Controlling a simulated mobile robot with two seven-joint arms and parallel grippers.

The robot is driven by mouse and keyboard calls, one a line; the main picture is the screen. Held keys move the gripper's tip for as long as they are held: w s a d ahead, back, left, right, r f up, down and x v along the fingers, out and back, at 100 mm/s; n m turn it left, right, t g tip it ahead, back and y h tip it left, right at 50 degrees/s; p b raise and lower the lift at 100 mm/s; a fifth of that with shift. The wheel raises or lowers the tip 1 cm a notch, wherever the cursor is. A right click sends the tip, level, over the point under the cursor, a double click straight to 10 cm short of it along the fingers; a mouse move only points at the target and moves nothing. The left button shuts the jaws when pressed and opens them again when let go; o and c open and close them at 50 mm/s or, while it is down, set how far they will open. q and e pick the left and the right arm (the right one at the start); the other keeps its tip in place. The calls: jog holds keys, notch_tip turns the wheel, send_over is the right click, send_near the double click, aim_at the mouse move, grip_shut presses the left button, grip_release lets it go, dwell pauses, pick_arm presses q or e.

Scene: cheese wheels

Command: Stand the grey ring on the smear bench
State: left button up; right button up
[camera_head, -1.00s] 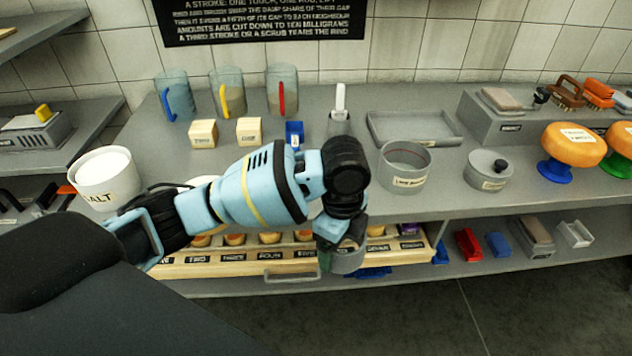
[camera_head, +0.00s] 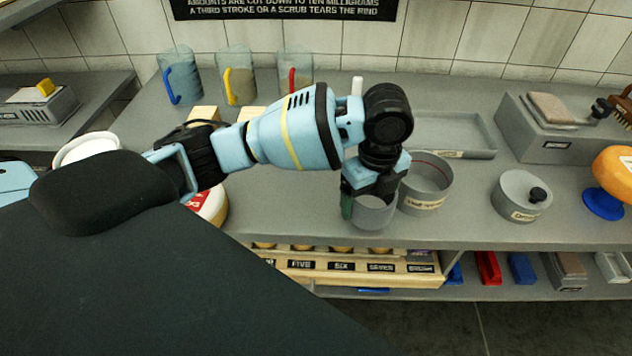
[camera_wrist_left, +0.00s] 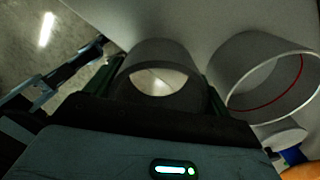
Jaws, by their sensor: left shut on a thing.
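My left gripper (camera_head: 372,187) is shut on the grey ring (camera_head: 373,214), an open hollow cylinder held upright at the front part of the smear bench (camera_head: 285,195). I cannot tell whether its lower rim touches the bench top. In the left wrist view the ring (camera_wrist_left: 162,56) sits between the fingers, with a pale surface seen through it. A wider grey labelled container (camera_head: 427,187) with a red line inside stands just right of the ring; it also shows in the left wrist view (camera_wrist_left: 268,78). My right gripper is not in view.
Several jugs with coloured handles stand at the back left. A wooden rack (camera_head: 350,266) is on the shelf below.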

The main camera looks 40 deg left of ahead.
pick_arm(q)
send_over(315, 189)
jog(key=shift+s+d+f, duration=0.1)
jog(key=shift+d+f, duration=0.35)
jog(key=shift+f, duration=0.15)
jog(key=f, duration=0.1)
jog(key=a+f, duration=0.1)
jog(key=f, duration=0.1)
jog(key=shift+f+p, duration=0.25)
jog(key=shift+p, duration=0.05)
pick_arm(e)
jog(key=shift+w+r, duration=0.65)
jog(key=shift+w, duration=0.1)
pick_arm(q)
jog(key=shift+f, duration=0.2)
jog(key=o, duration=0.9)
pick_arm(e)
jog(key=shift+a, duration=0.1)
pick_arm(q)
notch_tip(315, 189, up, 12)
jog(key=shift+r+p, duration=0.2)
jog(key=shift+p, duration=0.15)
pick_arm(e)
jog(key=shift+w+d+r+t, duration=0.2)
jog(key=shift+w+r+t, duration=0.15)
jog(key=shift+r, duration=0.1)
